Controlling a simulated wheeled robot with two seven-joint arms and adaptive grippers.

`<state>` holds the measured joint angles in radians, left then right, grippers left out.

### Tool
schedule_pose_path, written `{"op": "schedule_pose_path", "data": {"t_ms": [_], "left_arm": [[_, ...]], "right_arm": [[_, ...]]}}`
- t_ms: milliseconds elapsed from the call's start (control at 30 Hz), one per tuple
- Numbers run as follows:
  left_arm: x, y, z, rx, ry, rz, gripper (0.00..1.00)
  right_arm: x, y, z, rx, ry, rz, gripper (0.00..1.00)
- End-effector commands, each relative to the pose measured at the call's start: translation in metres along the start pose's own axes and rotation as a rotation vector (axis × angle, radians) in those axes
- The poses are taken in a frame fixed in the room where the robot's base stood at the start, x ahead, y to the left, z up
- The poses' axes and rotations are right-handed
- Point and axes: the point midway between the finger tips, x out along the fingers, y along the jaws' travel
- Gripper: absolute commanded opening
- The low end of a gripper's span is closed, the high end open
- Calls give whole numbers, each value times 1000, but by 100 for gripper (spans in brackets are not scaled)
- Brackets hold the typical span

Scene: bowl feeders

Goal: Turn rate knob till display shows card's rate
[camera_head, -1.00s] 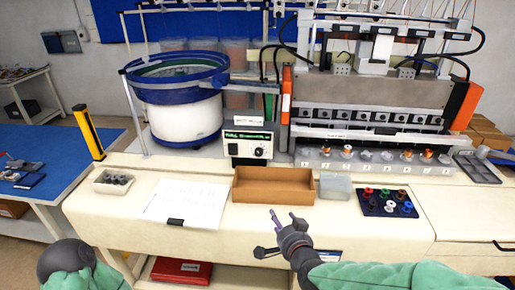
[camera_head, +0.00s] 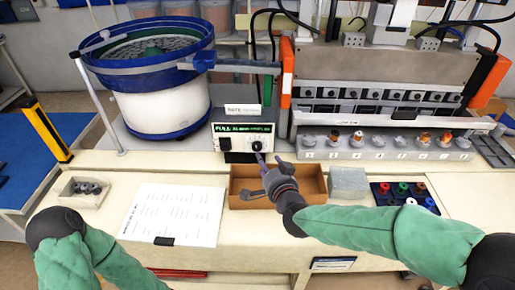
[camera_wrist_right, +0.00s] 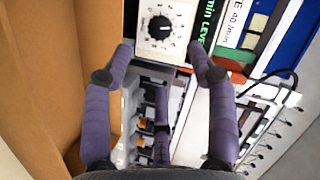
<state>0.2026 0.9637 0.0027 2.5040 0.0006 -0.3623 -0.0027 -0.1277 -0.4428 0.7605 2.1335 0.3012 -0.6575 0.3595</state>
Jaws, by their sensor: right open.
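The rate knob (camera_head: 257,146) is a round black knob on the white front of the feeder's control box. In the right wrist view the knob (camera_wrist_right: 159,27) sits in a numbered dial. A white card (camera_head: 243,109) stands over the box; in the wrist view the card (camera_wrist_right: 235,22) reads "RATE 40/min". My right gripper (camera_head: 270,158) is open and empty, just in front of and below the knob. In the wrist view its fingers (camera_wrist_right: 160,50) are spread to both sides of the knob.
A brown open tray (camera_head: 300,178) lies under my right gripper, with a clear box (camera_head: 348,183) beside it. A printed sheet (camera_head: 178,212) lies to the left. The bowl feeder (camera_head: 160,90) stands left of the control box, and the machine with orange ends (camera_head: 287,70) stands right.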

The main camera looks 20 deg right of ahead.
Motion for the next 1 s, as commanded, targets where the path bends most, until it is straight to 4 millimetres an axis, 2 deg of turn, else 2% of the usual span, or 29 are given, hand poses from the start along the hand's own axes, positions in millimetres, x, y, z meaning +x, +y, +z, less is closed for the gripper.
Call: {"op": "schedule_pose_path", "data": {"t_ms": [300,500,700,1000], "left_arm": [[11,-4,-1,0,1,0,0],[15,-5,-1,0,1,0,0],[16,-6,-1,0,1,0,0],[16,-6,-1,0,1,0,0]], "right_arm": [[52,2,2,0,-3,1,58],[77,1,1,1,-1,0,58],[89,1,1,0,-2,0,58],[90,0,1,0,-2,0,58]]}}
